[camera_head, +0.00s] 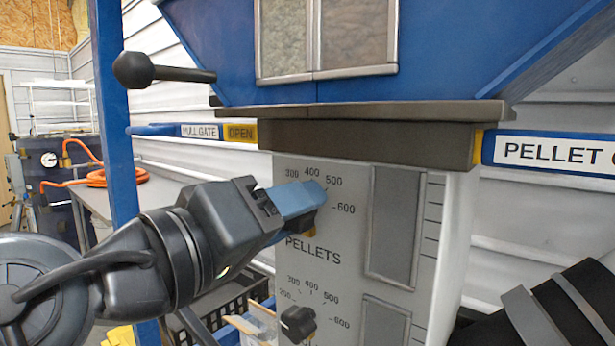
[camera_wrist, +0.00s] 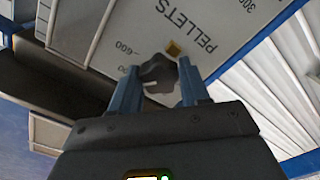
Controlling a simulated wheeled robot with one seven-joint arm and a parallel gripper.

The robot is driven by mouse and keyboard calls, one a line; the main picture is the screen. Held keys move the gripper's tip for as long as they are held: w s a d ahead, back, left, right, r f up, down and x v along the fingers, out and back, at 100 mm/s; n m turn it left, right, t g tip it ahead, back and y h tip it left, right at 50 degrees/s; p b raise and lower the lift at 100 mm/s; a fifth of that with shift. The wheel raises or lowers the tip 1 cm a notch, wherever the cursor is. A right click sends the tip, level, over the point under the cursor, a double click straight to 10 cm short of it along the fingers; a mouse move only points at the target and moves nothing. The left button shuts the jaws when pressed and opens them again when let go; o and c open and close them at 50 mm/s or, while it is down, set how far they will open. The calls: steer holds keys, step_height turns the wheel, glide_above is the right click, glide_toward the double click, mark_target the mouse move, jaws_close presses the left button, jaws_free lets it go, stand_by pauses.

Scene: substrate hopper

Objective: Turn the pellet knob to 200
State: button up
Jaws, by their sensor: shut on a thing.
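The pellet knob (camera_wrist: 157,72) is a dark lobed knob on the grey panel (camera_head: 350,250), above the word PELLETS. My gripper (camera_wrist: 158,84) is shut on it, with one blue finger on each side. In the head view my gripper (camera_head: 305,203) reaches in from the left, and its fingers hide most of the knob. The upper dial shows 300, 400, 500 and 600; the 200 mark is hidden behind my gripper. I cannot tell which number the knob points to. A small yellow piece (camera_wrist: 173,47) sits beside the knob.
A second dark knob (camera_head: 298,322) with a similar dial is lower on the panel. A dark ledge (camera_head: 365,143) and the blue hopper (camera_head: 440,50) are above. The hull gate handle (camera_head: 190,131) and pellet gate handle (camera_head: 550,150) flank it. A blue post (camera_head: 112,120) stands left.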

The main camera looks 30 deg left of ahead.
steer(key=n+p, duration=0.3)
steer(key=p, duration=0.1)
steer(key=shift+r+n, duration=0.2)
steer(key=shift+n, duration=0.2)
steer(key=n+p, duration=0.1)
steer(key=n, duration=0.1)
steer(key=shift+a+f+n, duration=0.1)
steer(key=shift+f+n, duration=0.05)
steer(key=shift+n, duration=0.25)
steer(key=n, duration=0.3)
steer(key=shift+f+n, duration=0.15)
steer(key=shift+n, duration=0.15)
steer(key=n, duration=0.4)
steer(key=shift+f+n, duration=0.1)
steer(key=shift+n, duration=0.2)
steer(key=n, duration=0.5)
steer(key=shift+f, duration=0.1)
steer(key=n, duration=0.4)
steer(key=shift+f, duration=0.1)
steer(key=shift+n, duration=0.5)
steer(key=o, duration=1)
